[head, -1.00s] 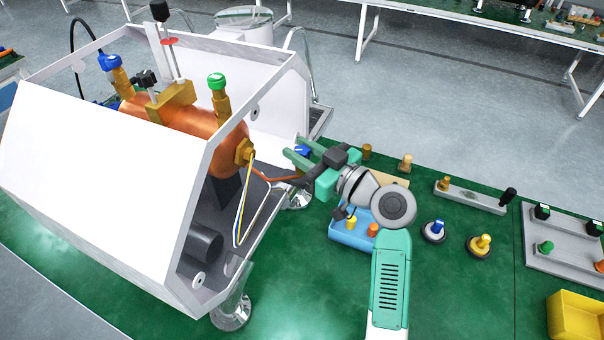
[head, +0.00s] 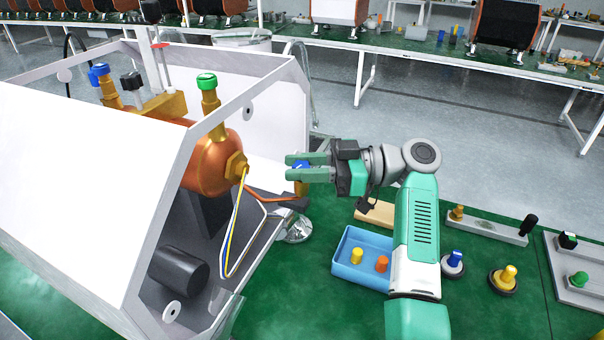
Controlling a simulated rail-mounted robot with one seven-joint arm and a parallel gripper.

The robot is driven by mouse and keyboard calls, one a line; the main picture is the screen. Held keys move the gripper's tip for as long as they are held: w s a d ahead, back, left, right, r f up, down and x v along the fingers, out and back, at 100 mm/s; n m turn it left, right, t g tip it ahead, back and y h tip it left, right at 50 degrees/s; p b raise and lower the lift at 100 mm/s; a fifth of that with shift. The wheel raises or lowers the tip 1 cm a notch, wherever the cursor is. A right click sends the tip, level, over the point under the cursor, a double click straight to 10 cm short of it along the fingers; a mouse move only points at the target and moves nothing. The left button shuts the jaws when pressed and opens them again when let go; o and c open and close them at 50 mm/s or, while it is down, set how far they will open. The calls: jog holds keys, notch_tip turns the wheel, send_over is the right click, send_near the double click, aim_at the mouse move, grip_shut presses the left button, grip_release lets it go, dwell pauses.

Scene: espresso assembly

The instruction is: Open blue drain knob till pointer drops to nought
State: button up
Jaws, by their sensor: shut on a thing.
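A blue knob (head: 301,165) with a brass stem (head: 301,188) stands at the right end of the white open-fronted machine (head: 80,150). My gripper (head: 292,167) reaches in from the right, its two green fingers shut on this knob and hiding much of it. A second blue knob (head: 98,71) tops a brass valve at the back left of the copper boiler (head: 207,165). A green knob (head: 206,81) tops the nearer brass valve. No gauge face or pointer can be made out.
A blue tray (head: 345,262) with a yellow and an orange part lies below my arm. A loose blue-topped part (head: 453,260) and a yellow-topped part (head: 505,278) stand on the green mat to the right. The machine's frame edge is close to my gripper.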

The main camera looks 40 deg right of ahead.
jog(key=shift+n+g+y, duration=0.4)
jog(key=shift+g, duration=0.1)
jog(key=o, duration=1)
jog(key=shift+a, duration=0.1)
jog(key=shift+c, duration=0.2)
jog(key=p+v, duration=0.1)
jog(key=v, duration=0.6)
jog(key=shift+s+d+p, duration=0.25)
jog(key=shift+d+p, duration=0.05)
jog(key=shift+d, duration=0.05)
